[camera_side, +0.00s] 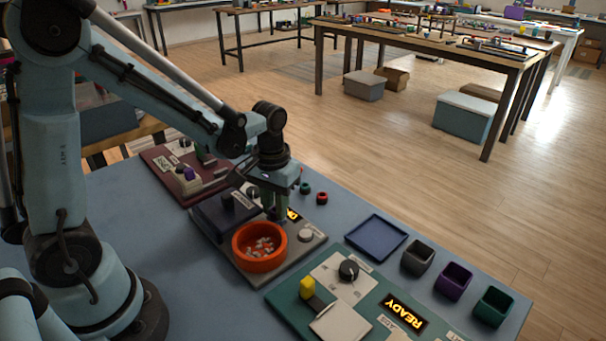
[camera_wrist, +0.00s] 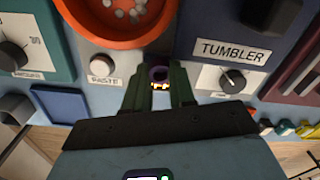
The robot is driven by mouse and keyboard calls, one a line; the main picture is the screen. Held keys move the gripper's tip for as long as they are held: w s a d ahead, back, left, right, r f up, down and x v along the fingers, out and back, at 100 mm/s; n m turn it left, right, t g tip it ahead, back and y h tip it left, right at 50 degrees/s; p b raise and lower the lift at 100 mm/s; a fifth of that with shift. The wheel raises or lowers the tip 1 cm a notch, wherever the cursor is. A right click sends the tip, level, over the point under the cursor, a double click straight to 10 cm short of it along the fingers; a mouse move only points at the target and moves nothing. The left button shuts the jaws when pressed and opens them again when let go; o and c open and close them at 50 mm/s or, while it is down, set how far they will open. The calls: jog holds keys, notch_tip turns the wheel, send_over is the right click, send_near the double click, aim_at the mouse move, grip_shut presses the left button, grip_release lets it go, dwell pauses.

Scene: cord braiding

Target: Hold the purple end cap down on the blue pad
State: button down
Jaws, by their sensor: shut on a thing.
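A small dark purple ring, the purple end cap (camera_wrist: 159,74), sits between the fingertips of my gripper (camera_wrist: 160,88) in the wrist view. My gripper is shut on it. In the side view my gripper (camera_side: 277,213) points down over the grey tumbler panel, just behind the orange bowl; its fingers hide the cap there. A flat blue square with a raised rim, likely the blue pad (camera_side: 376,238), lies on the table to the right of my gripper. It also shows in the wrist view (camera_wrist: 62,106), apart from the cap.
An orange bowl (camera_side: 260,246) of pale pieces stands close to my gripper. Green (camera_side: 304,188) and red (camera_side: 322,198) rings lie behind it. Grey (camera_side: 417,257), purple (camera_side: 453,281) and green (camera_side: 493,306) bins stand right of the blue square. A green panel (camera_side: 285,300) lies in front.

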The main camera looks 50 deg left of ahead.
jog(key=shift+r, duration=3)
